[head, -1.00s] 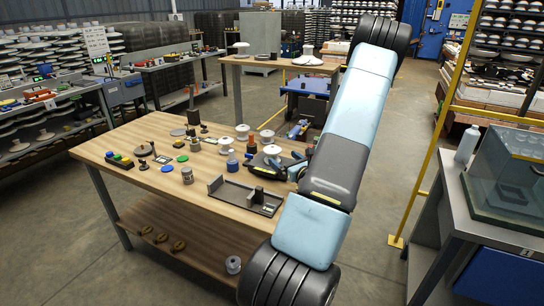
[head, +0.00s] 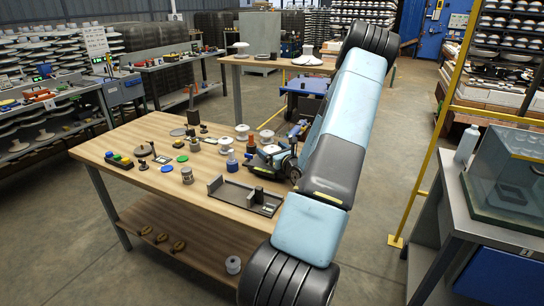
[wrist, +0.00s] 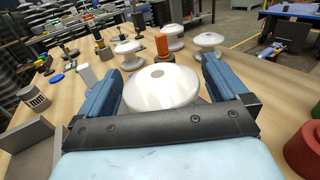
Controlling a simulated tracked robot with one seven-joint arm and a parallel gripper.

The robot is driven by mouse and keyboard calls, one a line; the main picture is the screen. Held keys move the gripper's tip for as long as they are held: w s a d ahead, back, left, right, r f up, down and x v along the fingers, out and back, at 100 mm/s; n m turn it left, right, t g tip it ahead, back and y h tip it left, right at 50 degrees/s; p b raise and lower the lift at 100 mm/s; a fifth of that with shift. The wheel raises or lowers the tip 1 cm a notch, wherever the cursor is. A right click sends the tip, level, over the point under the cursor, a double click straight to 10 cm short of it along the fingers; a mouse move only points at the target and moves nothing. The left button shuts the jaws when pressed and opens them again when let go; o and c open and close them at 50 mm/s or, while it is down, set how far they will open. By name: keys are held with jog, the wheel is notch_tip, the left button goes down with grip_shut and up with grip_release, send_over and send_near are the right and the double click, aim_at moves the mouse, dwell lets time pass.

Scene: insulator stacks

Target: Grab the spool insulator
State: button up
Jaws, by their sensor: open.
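A white round spool insulator (wrist: 160,86) with a small grey centre spot on top fills the middle of the wrist view. My gripper (wrist: 162,66) is open, with one blue finger to the left of the insulator and the other to its right. Its lower body is hidden behind the dark gripper edge, and I cannot tell whether the fingers touch it.
More white insulators (wrist: 128,52) stand just beyond, with a brown-orange cylinder (wrist: 162,45) among them. A grey can (wrist: 35,98) and a grey bracket (wrist: 28,140) are to the left. A red round part (wrist: 304,150) is close at right. A dark tray (head: 245,196) lies at the bench's front.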

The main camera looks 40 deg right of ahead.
jog(key=c, duration=1.3)
jog(key=shift+r, duration=0.1)
